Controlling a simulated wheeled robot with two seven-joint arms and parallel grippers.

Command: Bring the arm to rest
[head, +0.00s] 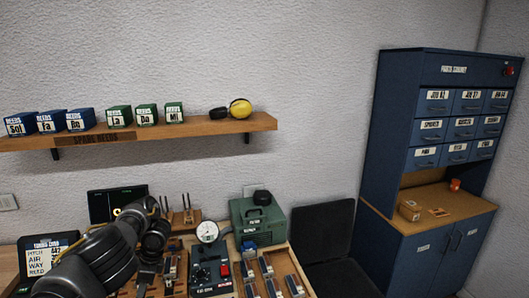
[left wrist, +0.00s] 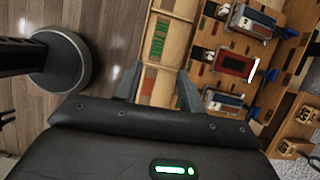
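My left arm (head: 105,252) comes in from the lower left of the head view and bends down over the workbench. In the left wrist view my left gripper (left wrist: 159,92) has its two grey fingers apart, with nothing seen between them but the wooden bench fittings beyond. The fingertips are hard to make out in the head view. My right arm and right gripper show in neither view.
The bench holds a black meter box (head: 210,275), a round gauge (head: 206,231), a green case (head: 258,222) and a wooden rack (head: 283,262). A shelf (head: 200,130) with labelled boxes hangs above. A blue cabinet (head: 385,130) stands right, beyond a dark chair (head: 322,232).

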